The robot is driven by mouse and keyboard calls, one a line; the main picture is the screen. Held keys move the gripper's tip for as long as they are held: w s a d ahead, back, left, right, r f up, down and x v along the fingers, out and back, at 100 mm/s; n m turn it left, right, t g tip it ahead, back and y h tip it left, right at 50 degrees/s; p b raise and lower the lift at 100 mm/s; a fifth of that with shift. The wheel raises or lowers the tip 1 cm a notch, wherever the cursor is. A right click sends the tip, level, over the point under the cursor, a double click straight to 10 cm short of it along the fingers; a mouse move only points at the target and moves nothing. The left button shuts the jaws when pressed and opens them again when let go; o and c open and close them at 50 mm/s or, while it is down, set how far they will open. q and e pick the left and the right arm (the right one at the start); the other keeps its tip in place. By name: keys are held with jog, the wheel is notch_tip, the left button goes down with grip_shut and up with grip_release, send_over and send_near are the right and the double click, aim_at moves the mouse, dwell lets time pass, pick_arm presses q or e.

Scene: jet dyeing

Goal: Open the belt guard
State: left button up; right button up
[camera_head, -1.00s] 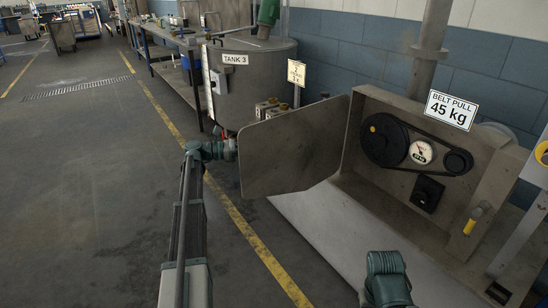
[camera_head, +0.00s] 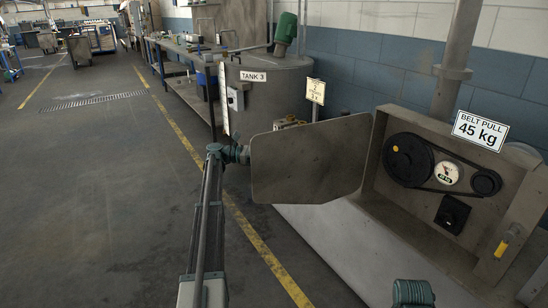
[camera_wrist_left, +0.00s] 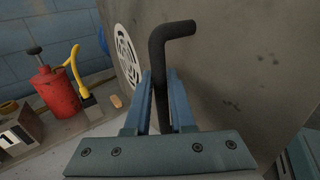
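The belt guard (camera_head: 310,160) is a flat grey panel standing swung out to the left from the grey drive housing (camera_head: 505,165). Behind it the black pulleys, the belt and a round dial (camera_head: 446,172) are exposed. My left gripper (camera_head: 243,154) is at the guard's free left edge. In the left wrist view its fingers (camera_wrist_left: 160,105) are shut around a black bent handle (camera_wrist_left: 160,60) beside the grey panel (camera_wrist_left: 240,70). The handle's attachment to the guard is hidden. A teal part of my right arm shows at the lower right; its gripper is out of view.
Tank 3 (camera_head: 268,95) stands behind the guard. A long workbench (camera_head: 185,75) is further back on the left. A red can (camera_wrist_left: 55,90) shows in the left wrist view.

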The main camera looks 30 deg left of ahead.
pick_arm(q)
jog(key=o, duration=0.4)
jog(key=shift+d, duration=0.1)
jog(key=shift+c, duration=0.2)
jog(key=v, duration=1.3)
jog(key=shift+a, duration=0.4)
jog(key=shift+s, duration=0.2)
